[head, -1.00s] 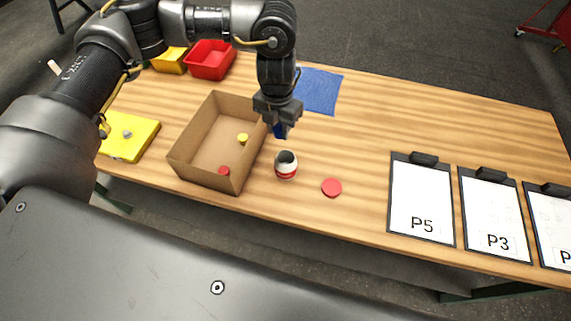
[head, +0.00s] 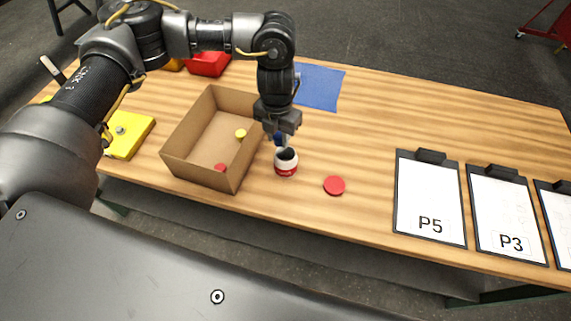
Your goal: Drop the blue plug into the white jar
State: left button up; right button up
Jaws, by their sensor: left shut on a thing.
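The white jar (head: 286,168) with a red band stands upright and open on the table, right of the cardboard box. My left gripper (head: 280,139) points down just above the jar's mouth. It is shut on the blue plug (head: 279,138), which shows as a small dark blue piece between the fingers. The plug's lower end is close to the jar's opening; I cannot tell whether it is inside the rim. My right gripper is not in view.
A cardboard box (head: 171,170) holding a yellow and a red plug stands left of the jar. A red lid (head: 334,185) lies to its right. Clipboards (head: 430,200) lie further right. A blue mat (head: 318,88), red bin (head: 208,64) and yellow case (head: 130,135) are around. The table's middle is clear.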

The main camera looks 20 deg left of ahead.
pick_arm(q)
jog(key=o, duration=1)
notch_tip(320, 180, up, 11)
jog(key=b, duration=0.3)
jog(key=shift+f, duration=0.1)
